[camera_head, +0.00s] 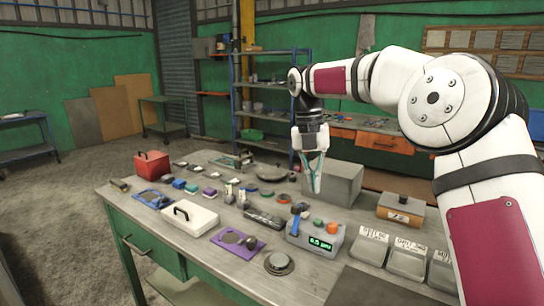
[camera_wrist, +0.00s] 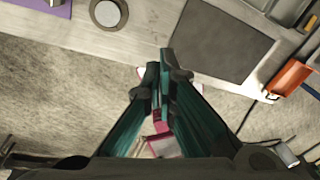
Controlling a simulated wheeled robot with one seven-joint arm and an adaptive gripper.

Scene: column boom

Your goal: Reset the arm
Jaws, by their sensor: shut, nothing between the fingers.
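My gripper (camera_head: 315,188) hangs pointing down at the end of my white and magenta arm, over the workbench in the head view. Its two teal fingers are closed together with nothing between them. In the wrist view my gripper (camera_wrist: 160,80) shows with the fingertips touching or nearly so, seen against the bench edge and the floor. My arm reaches in from the right side of the head view, bent at the elbow. In the head view a grey block (camera_head: 335,182) stands close behind the fingers; I cannot tell the exact gap.
A blue shelf rack (camera_head: 272,92) stands behind. Floor at the left is open.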

